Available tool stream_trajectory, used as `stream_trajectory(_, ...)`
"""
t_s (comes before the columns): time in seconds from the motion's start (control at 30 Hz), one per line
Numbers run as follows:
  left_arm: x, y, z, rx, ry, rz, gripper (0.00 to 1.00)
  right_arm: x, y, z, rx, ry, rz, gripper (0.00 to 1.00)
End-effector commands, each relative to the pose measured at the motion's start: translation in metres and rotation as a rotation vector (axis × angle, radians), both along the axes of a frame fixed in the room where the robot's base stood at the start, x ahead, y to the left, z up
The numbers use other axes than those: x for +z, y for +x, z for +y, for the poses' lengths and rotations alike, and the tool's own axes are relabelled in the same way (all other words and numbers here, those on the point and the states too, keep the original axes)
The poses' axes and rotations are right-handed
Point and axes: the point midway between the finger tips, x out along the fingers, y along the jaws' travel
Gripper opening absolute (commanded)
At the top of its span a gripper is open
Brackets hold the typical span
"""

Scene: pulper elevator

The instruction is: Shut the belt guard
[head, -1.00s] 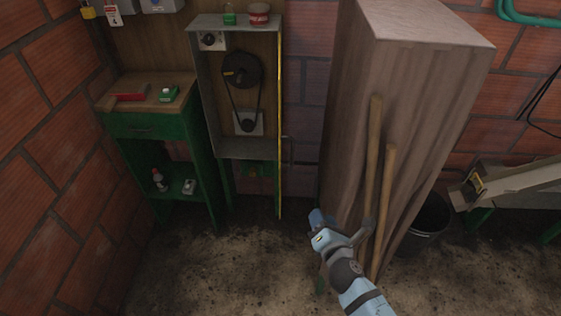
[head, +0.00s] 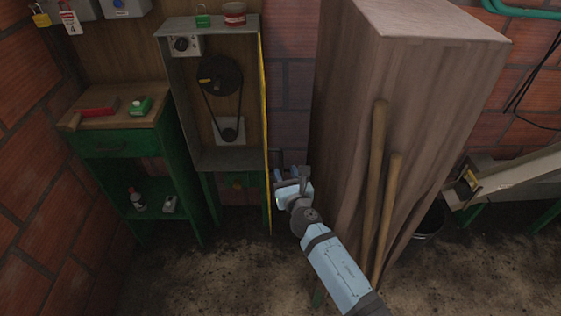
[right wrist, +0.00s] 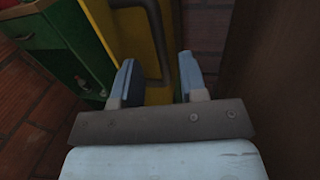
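The belt guard (head: 266,130) stands swung open at the right side of the grey belt housing (head: 170,110), seen almost edge-on as a thin yellow strip. The pulleys and belt (head: 222,100) are exposed. In the right wrist view the guard (right wrist: 127,22) is a yellow panel with a bar handle (right wrist: 155,42) just beyond my fingers. My right gripper (head: 284,176) is to the right of the guard, near its handle. Its fingers (right wrist: 158,80) are apart with nothing held between them; contact with the handle cannot be told. My left gripper is not in view.
A tall wooden block (head: 400,110) with tool handles leaning on it stands close to the right of my arm. A green cabinet (head: 120,150) stands left of the housing. A green padlock (head: 203,20) and a red tin (head: 234,14) sit on the housing. The floor in front is free.

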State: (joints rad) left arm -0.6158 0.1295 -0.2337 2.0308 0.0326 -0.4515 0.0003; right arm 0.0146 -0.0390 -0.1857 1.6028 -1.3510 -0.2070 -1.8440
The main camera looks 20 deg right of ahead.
Motion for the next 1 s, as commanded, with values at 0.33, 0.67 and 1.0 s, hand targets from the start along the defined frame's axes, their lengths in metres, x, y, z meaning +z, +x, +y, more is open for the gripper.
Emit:
stream_trajectory(0.33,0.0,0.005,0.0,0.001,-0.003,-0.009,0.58,-0.001,0.048,0.0,0.0,0.001,0.0,0.39)
stream_trajectory(0.67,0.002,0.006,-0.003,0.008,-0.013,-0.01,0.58,0.0,0.052,-0.001,0.0,0.001,0.001,0.39)
stream_trajectory(1.0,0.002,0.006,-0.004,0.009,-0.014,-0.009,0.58,0.0,0.052,-0.001,0.0,0.001,0.001,0.0)
